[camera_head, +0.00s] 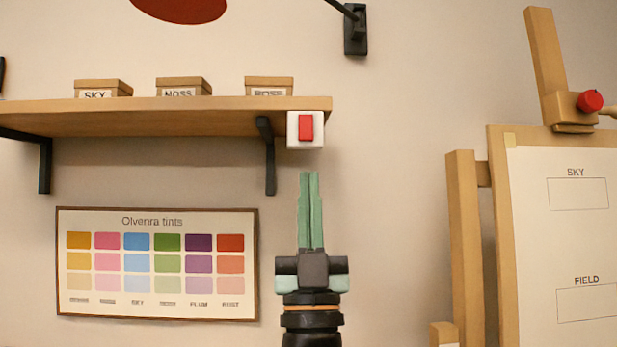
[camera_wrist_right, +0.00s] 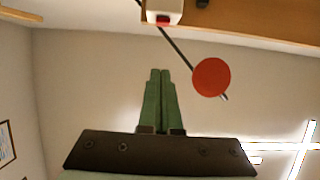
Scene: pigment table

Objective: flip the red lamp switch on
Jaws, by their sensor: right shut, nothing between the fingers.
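The red lamp switch (camera_head: 306,127) is a red rocker on a white box (camera_head: 291,131) at the right end of the wooden shelf. My right gripper (camera_head: 310,176) points up below the switch, its green fingers shut with nothing between them. In the head view, the fingertips are a little under the box, apart from it in the picture. In the right wrist view, the switch (camera_wrist_right: 163,19) shows at the top, beyond the shut fingers of the right gripper (camera_wrist_right: 160,72). Whether the rocker is on or off I cannot tell. My left gripper is not in view.
The shelf (camera_head: 150,118) holds several labelled boxes (camera_head: 183,88), with a black bracket (camera_head: 268,160) just left of the switch. A tint chart (camera_head: 157,263) hangs below. An easel (camera_head: 465,220) stands at right. A red lamp shade (camera_wrist_right: 211,77) shows above.

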